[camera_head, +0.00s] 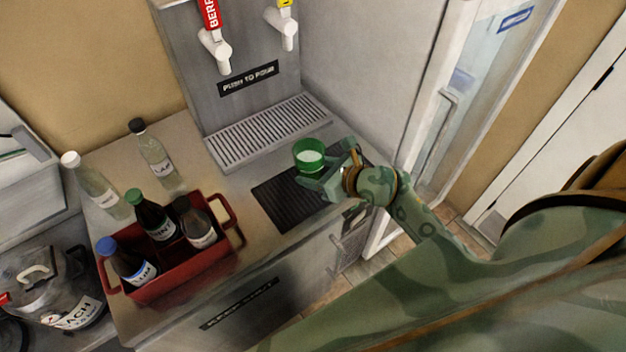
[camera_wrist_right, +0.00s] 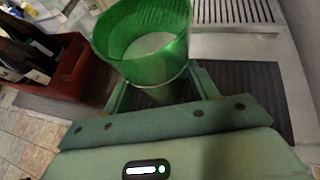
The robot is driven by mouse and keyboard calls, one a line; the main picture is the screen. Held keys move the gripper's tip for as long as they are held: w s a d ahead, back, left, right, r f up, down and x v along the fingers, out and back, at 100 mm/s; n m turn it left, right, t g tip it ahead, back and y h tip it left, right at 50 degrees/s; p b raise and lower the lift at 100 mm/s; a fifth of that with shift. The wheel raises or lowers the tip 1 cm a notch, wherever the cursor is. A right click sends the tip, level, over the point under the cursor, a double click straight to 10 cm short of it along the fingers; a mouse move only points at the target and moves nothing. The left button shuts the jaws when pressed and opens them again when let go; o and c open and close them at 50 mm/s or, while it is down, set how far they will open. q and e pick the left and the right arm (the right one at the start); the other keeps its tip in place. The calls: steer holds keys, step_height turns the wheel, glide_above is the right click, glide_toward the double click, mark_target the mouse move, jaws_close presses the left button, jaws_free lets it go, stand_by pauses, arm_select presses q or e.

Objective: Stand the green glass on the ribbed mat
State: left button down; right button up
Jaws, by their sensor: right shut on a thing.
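The green glass (camera_head: 309,155) is upright, and my right gripper (camera_head: 328,178) is shut on it. In the right wrist view the green glass (camera_wrist_right: 143,40) stands between the two fingers (camera_wrist_right: 160,92) with its open rim up and a pale bottom inside. The dark ribbed mat (camera_head: 284,203) lies on the counter under the glass and gripper; it also shows in the right wrist view (camera_wrist_right: 262,90). The glass is over the mat's far part; I cannot tell whether its base touches the mat. My left gripper is not in view.
A red crate (camera_head: 187,270) with several bottles stands at the left of the counter. Two clear bottles (camera_head: 154,157) stand behind it. A drip grate (camera_head: 268,131) lies under the taps at the back. The counter's front edge is close to the mat.

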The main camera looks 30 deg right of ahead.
steer(key=w+f, duration=0.1)
steer(key=w+f+b, duration=0.1)
steer(key=f, duration=0.1)
steer(key=shift+w+d, duration=0.15)
steer(key=shift+d, duration=0.25)
steer(key=shift+w+f+b, duration=0.15)
steer(key=shift+f+b, duration=0.3)
steer(key=shift+f, duration=0.4)
steer(key=shift+w+f+b, duration=0.1)
steer(key=shift+f+b, duration=0.3)
steer(key=shift+f, duration=0.45)
steer(key=shift+f, duration=0.15)
steer(key=o, duration=1.1)
